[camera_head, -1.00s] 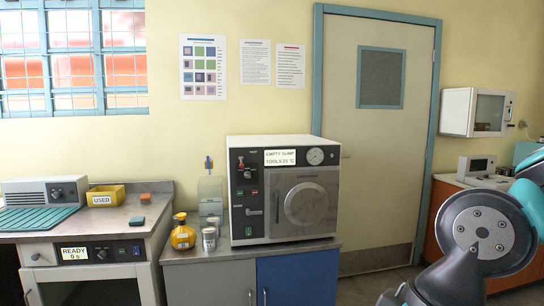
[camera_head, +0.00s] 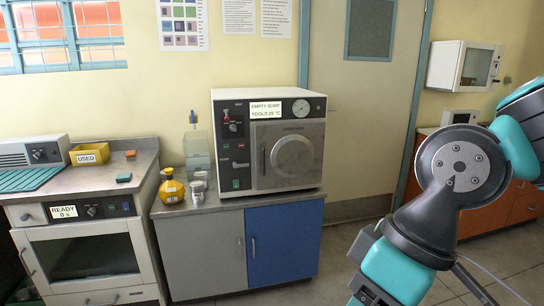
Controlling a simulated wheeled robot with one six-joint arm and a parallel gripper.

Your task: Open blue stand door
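The blue door (camera_head: 290,243) is on the right half of the low stand (camera_head: 172,212) under the incubator-like machine. It looks shut, flush with the grey door (camera_head: 205,257) to its left. Its short vertical metal handle (camera_head: 253,247) is near its upper left edge, beside the seam with the grey door. My teal and grey arm is at the right of the view, apart from the stand. It runs down out of the bottom edge, and my gripper's fingers do not show.
A machine (camera_head: 268,145) with a round-windowed door stands on the stand. A yellow flask (camera_head: 171,187) and small cups (camera_head: 198,189) are on its left top. A bench oven (camera_head: 85,258) is at the left. The floor (camera_head: 300,292) before the blue door looks clear.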

